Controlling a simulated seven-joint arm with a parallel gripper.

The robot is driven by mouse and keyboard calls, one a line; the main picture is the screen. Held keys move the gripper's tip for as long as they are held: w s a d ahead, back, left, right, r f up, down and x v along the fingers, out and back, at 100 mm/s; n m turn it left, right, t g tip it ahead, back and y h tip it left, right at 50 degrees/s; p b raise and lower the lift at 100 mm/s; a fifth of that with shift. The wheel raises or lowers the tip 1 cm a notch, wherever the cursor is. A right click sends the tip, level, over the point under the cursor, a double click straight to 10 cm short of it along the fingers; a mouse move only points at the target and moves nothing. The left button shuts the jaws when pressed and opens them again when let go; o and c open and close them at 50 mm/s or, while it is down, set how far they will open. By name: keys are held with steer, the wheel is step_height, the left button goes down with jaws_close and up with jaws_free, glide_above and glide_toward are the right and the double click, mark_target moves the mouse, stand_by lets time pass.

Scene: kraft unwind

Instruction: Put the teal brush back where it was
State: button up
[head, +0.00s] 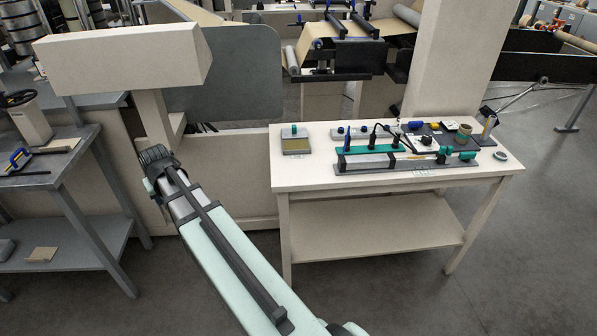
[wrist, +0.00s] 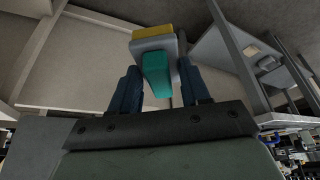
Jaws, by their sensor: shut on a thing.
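The teal brush shows in the wrist view, with a teal handle (wrist: 156,75), a grey body and a yellow edge (wrist: 152,32) at its far end. My gripper (wrist: 160,90) is shut on the teal handle, one dark blue finger on each side. In the head view, my gripper (head: 154,156) is left of the cream table (head: 390,178), apart from it and close to a cream post. I cannot make out the brush there.
A cream post (head: 153,120) carries a wide box (head: 125,58). A grey bench (head: 60,165) stands at the left.

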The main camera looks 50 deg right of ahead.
steer(key=s+d+r+m+h, duration=0.1)
steer(key=s+d+r+m, duration=0.15)
steer(key=s+d, duration=0.8)
steer(key=s+d+r+m+g+h, duration=0.1)
steer(key=s+d+r+m, duration=0.2)
steer(key=d, duration=1.5)
steer(key=s+d+r+m+h, duration=0.1)
steer(key=s+d+r+m, duration=0.15)
steer(key=s+d, duration=0.85)
steer(key=shift+w+d+f+n+t+y, duration=0.15)
steer(key=shift+w+f+n+y, duration=0.2)
steer(key=shift+w+f+n, duration=0.8)
steer(key=shift+w+d+f+n+t+y, duration=0.1)
steer(key=shift+w+d+f+n+y, duration=0.15)
steer(key=shift+f+n, duration=1.1)
steer(key=shift+w+d+f+n+t+y, duration=0.1)
steer(key=shift+w+f+n+y, duration=0.4)
steer(key=shift+f, duration=1.5)
steer(key=shift+w+f, duration=0.1)
steer(key=o, duration=0.9)
steer(key=shift+o, duration=0.2)
